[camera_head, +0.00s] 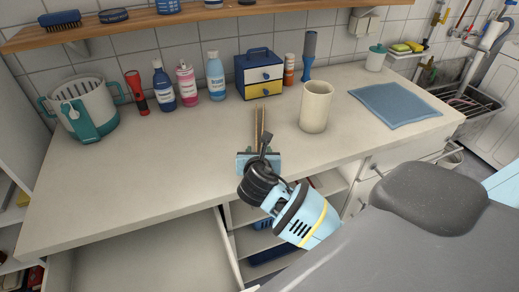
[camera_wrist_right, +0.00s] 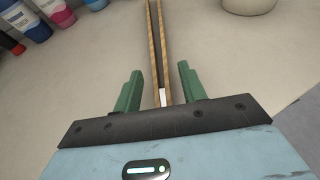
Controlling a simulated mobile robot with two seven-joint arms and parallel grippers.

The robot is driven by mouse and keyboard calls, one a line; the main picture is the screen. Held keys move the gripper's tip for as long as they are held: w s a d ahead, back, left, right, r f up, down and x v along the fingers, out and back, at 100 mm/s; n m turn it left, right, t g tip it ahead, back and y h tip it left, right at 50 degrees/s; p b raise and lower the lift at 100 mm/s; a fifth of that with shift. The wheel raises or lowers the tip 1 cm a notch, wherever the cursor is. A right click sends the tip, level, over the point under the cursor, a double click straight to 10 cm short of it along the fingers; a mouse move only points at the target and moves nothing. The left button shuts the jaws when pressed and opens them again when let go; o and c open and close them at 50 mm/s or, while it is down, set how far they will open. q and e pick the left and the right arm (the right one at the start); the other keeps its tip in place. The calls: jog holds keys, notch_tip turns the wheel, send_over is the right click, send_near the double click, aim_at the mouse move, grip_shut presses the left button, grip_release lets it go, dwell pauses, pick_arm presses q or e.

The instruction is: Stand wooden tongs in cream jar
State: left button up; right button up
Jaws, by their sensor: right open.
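The wooden tongs (camera_head: 259,124) lie on the countertop, pointing away from me, left of the cream jar. In the right wrist view the tongs (camera_wrist_right: 159,60) run between the two green fingers, with a gap on each side. The cream jar (camera_head: 315,107) stands upright on the counter; only its lower edge (camera_wrist_right: 249,5) shows at the top of the right wrist view. My right gripper (camera_head: 259,157) is open at the near end of the tongs; its fingers (camera_wrist_right: 157,88) do not visibly touch them. My left gripper is out of view.
Behind stand several bottles (camera_head: 188,82), a red flashlight (camera_head: 136,92), a small drawer box (camera_head: 260,74) and a white-teal bucket (camera_head: 84,108). A blue cloth (camera_head: 394,106) lies at right. An open drawer (camera_head: 150,262) juts out below the counter (camera_head: 180,160), whose left front is clear.

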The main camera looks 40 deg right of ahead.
jog(key=p+v, duration=0.1)
jog(key=v, duration=0.8)
jog(key=shift+r, duration=0.15)
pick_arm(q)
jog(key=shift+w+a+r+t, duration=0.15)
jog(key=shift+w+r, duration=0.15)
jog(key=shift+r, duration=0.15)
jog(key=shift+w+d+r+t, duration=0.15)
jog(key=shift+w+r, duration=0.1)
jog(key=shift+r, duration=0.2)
pick_arm(e)
jog(key=shift+s+a+r, duration=0.1)
jog(key=shift+s+a, duration=0.1)
jog(key=shift+s, duration=0.15)
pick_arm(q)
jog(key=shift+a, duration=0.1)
